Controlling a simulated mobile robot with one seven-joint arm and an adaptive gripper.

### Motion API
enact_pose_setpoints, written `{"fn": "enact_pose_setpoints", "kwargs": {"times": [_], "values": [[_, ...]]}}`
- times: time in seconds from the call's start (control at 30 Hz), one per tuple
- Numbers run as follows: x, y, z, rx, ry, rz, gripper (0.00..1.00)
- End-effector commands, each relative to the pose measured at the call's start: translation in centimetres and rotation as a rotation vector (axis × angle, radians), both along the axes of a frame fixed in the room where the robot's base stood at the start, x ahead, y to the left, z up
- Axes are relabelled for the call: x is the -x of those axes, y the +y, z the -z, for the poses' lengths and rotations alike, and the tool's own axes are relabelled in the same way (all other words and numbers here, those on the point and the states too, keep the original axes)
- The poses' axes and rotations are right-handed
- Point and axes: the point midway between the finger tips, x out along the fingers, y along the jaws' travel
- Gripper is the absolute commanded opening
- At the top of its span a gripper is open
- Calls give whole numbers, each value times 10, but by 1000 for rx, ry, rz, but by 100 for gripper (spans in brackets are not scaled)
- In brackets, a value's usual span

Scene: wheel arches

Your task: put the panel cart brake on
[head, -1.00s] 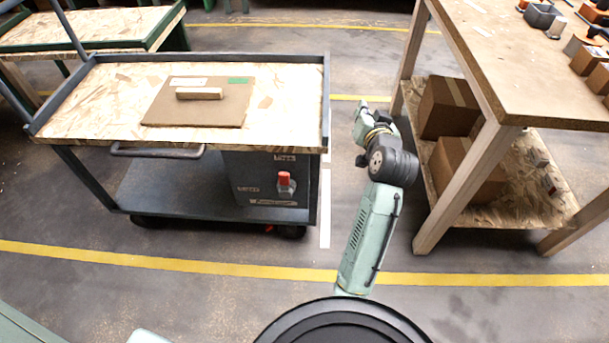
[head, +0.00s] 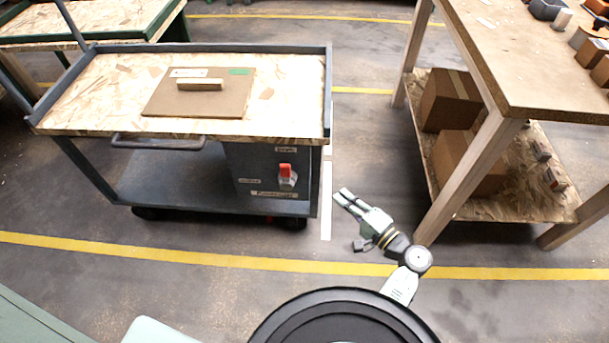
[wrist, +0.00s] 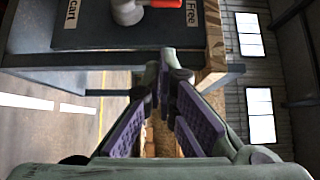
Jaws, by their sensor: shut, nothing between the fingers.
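The panel cart (head: 90,130) stands at the left with a wooden top. A dark box below its top carries the brake lever, a red handle (head: 286,170) on a pale grey hub. The handle points up toward the upper label, which reads "Free" in the wrist view (wrist: 193,13). The wrist view, turned sideways, shows the handle (wrist: 165,3) and hub (wrist: 127,11) cut off at the top edge. My gripper (head: 341,195) is shut and empty, right of the brake box and apart from it. Its fingertips (wrist: 168,62) meet in the wrist view.
A cardboard panel (head: 215,104) with a wooden block lies on the cart top. A cart handle (head: 158,144) sticks out at its front. A wooden table (head: 530,75) with boxes on its lower shelf stands at the right. The floor between cart and table is clear.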

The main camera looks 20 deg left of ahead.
Motion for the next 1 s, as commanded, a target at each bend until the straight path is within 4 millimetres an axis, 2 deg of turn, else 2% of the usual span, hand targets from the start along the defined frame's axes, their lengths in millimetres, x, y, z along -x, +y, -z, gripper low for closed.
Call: {"fn": "enact_pose_setpoints", "kwargs": {"times": [0.23,0.37,0.77,1.0], "values": [[-2,3,-1,2,-1,-1,0],[-8,15,-2,0,-1,-3,0],[-48,88,-3,2,-1,-3,0],[-40,119,-2,3,-1,-2,0]]}}
